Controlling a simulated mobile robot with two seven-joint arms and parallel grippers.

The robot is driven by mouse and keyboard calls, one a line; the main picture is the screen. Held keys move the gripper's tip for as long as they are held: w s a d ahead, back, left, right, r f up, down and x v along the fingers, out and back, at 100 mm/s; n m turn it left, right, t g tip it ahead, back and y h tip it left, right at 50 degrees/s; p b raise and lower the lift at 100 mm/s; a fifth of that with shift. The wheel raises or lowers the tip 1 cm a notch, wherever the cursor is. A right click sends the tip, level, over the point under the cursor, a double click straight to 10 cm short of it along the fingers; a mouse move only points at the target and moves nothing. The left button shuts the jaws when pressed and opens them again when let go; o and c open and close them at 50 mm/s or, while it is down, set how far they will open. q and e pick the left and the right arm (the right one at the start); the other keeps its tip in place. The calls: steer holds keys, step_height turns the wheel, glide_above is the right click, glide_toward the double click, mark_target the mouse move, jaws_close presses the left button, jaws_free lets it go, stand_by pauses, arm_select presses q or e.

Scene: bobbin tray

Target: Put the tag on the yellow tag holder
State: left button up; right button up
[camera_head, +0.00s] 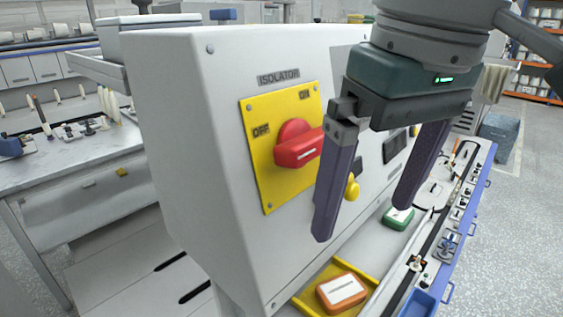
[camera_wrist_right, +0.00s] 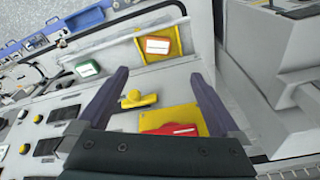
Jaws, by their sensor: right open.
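An orange tag (camera_head: 342,291) with a white label lies on a yellow tray (camera_head: 376,284) at the foot of the white isolator box. The tag (camera_wrist_right: 159,46) and tray (camera_wrist_right: 178,36) also show in the right wrist view. A small yellow piece (camera_head: 352,188) sticks out from the box's panel; it also shows in the wrist view (camera_wrist_right: 139,99). I cannot tell whether this piece or the tray is the holder. My right gripper (camera_head: 364,220) is open and empty, its fingers pointing down before the panel, above and apart from the tag. My left gripper is out of view.
The isolator box (camera_head: 190,130) carries a red switch handle (camera_head: 297,146) on a yellow plate (camera_head: 262,165). A green tag-like piece (camera_head: 398,218) lies farther back. A blue-edged bench (camera_head: 470,200) with small parts runs along the right. A workbench (camera_head: 75,165) stands at left.

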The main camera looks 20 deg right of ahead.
steer(key=s+a+f+n+t+y, duration=0.2)
steer(key=s+a+f+n+y, duration=0.15)
steer(key=a+f, duration=0.4)
steer(key=s+d+f+m+h, duration=0.1)
steer(key=s+d+f+h, duration=0.2)
steer(key=s+d+f, duration=0.2)
steer(key=s+d, duration=0.2)
steer(key=s, duration=0.2)
steer(key=shift+d+f, duration=0.2)
steer(key=shift+d, duration=0.15)
steer(key=shift+m, duration=0.25)
